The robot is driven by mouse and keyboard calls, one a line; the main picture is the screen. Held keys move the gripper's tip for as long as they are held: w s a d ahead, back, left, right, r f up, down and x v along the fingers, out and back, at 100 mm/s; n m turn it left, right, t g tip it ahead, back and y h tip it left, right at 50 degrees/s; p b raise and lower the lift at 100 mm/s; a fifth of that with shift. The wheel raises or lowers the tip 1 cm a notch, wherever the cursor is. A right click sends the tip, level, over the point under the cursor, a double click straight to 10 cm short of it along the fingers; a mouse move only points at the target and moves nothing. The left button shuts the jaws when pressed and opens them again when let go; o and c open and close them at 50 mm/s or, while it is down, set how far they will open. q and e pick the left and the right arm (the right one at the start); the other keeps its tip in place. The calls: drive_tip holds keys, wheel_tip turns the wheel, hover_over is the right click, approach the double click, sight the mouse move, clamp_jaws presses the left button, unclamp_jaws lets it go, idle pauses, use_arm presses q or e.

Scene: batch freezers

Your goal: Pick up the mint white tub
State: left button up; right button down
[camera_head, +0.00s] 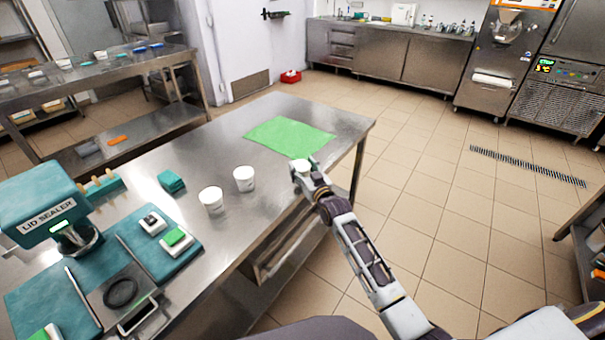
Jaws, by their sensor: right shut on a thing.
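My right gripper (307,180) is at the right edge of the steel table (215,145), shut on a white tub (300,165). Only the upper part of that tub shows; the gripper hides the rest, and I cannot tell whether it touches the table. Two more white tubs stand upright on the table to the left, one (244,178) closer to the gripper and one (211,200) further left. Their markings are too small to read. My left gripper is not in view.
A green mat (290,136) lies flat behind the held tub. A teal lid sealer (45,215), a teal block (171,181) and a teal mat with small items (170,262) occupy the table's left part. Tiled floor (430,180) is open to the right.

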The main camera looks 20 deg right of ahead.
drive_tip(key=shift+r+p, duration=0.4)
drive_tip(key=shift+r, duration=3.35)
